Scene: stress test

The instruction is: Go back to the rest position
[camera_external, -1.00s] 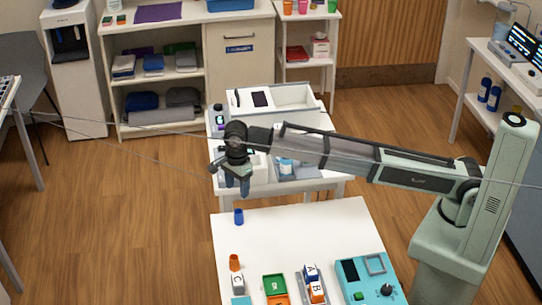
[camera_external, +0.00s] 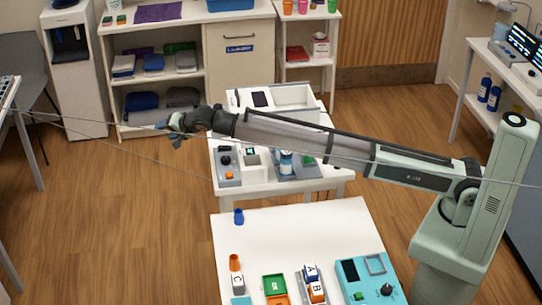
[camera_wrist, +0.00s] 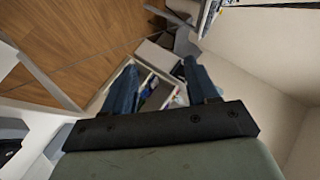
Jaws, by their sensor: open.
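My arm stretches out to the left over the middle table in the external view. My gripper (camera_external: 172,129) is at its far end, raised in the air left of that table, over open floor and in front of the shelf unit. In the wrist view its two blue-grey fingers (camera_wrist: 158,88) stand wide apart with nothing between them. The gripper is open and empty and touches nothing that I can see.
The middle table (camera_external: 228,192) bears a white bin, a bottle (camera_external: 286,163) and small devices. Thin cables cross the view. Floor at left is clear.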

